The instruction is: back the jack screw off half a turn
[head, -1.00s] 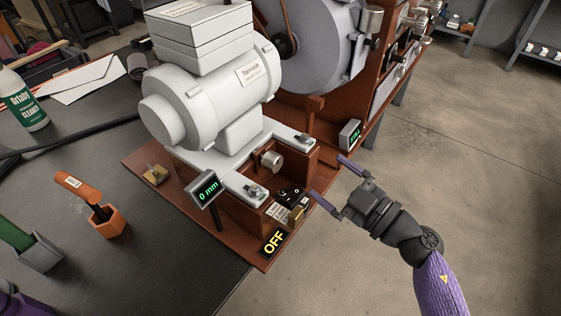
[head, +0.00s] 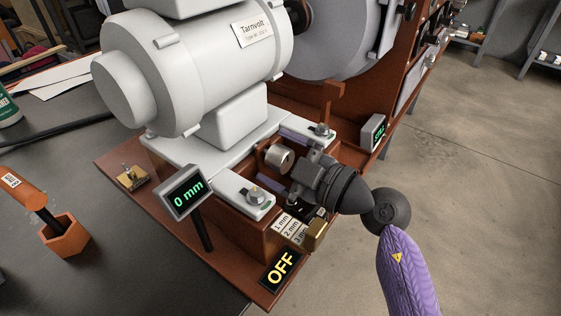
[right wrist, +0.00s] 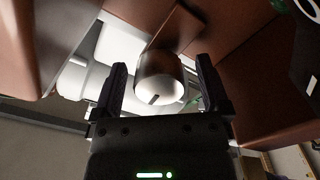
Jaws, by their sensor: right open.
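The jack screw shows as a silver round knob (head: 278,157) on the brown motor base, below the white motor (head: 190,70). In the right wrist view the knob (right wrist: 160,82) has a dark mark on its face. My right gripper (head: 272,156) is open, one finger on each side of the knob. In the right wrist view a gap shows between the knob and each finger of the gripper (right wrist: 161,72). A small display (head: 184,190) in front of the motor reads 0 mm. My left gripper is not in view.
Bolts stand on the white motor feet, a near one (head: 256,196) and a far one (head: 321,130). Labelled shims (head: 289,228) and an OFF sign (head: 281,269) are at the front corner. A second display (head: 373,132) stands right. An orange-handled tool sits in an orange holder (head: 65,238).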

